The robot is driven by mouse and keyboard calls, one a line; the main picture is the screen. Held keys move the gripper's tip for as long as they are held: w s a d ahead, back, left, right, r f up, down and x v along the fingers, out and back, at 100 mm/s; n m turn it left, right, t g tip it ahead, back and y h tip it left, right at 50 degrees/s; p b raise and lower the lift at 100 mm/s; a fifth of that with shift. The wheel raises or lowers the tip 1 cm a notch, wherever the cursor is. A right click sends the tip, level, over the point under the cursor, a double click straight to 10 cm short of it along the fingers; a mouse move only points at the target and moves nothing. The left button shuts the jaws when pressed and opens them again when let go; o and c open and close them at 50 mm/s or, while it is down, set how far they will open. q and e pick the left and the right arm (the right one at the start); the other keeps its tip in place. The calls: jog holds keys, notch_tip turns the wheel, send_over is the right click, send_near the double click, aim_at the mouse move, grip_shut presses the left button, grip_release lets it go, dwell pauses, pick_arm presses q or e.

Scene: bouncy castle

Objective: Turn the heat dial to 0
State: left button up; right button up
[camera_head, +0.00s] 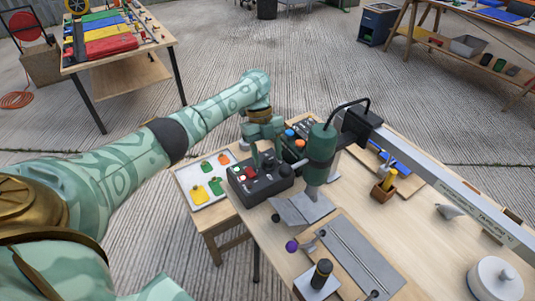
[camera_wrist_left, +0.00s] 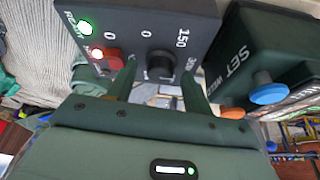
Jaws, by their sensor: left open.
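The dark grey control box (camera_head: 262,188) sits on the left end of the workbench. It also fills the top of the left wrist view (camera_wrist_left: 138,18). Its black heat dial (camera_wrist_left: 160,64) has the marks 0, 150 and a partly hidden 300 around it; I cannot clearly read its pointer. My left gripper (camera_head: 267,153) is over the box. In the left wrist view its two green fingers (camera_wrist_left: 159,78) are open, one on each side of the dial; I cannot tell whether they touch it. My right gripper is not in view.
A red switch (camera_wrist_left: 106,60) and lit green lamp (camera_wrist_left: 85,27) are close left of the dial. A dark green box with a blue knob (camera_wrist_left: 268,88) stands right. The green heat-press column (camera_head: 321,152) is beside the control box. A white tray (camera_head: 208,180) lies left.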

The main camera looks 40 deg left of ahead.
pick_arm(q)
jog(key=c, duration=1)
jog(key=shift+o, duration=0.2)
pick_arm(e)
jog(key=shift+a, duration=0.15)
pick_arm(q)
jog(key=shift+r, duration=0.1)
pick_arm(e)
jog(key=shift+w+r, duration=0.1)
